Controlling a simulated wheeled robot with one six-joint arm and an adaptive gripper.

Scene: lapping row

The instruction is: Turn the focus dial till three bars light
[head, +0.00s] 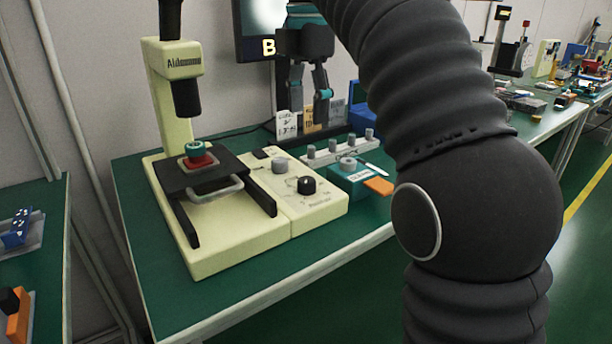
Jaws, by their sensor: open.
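A cream inspection instrument (225,240) with a column and a dark lens barrel (185,97) stands on the green bench. Its control panel (325,205) carries a grey knob (280,166) and a black knob (306,185). The panel lettering is too small to tell which is the focus dial. My gripper (309,98) is open and empty, pointing down, above and behind the panel, apart from both knobs.
A red and teal piece (200,157) sits on the dark stage under the lens. A pale rack with several grey pegs (338,148), a teal box (347,175) and an orange-handled tool (378,186) lie right of the panel. Small cards (288,124) stand behind. My arm covers the right middle.

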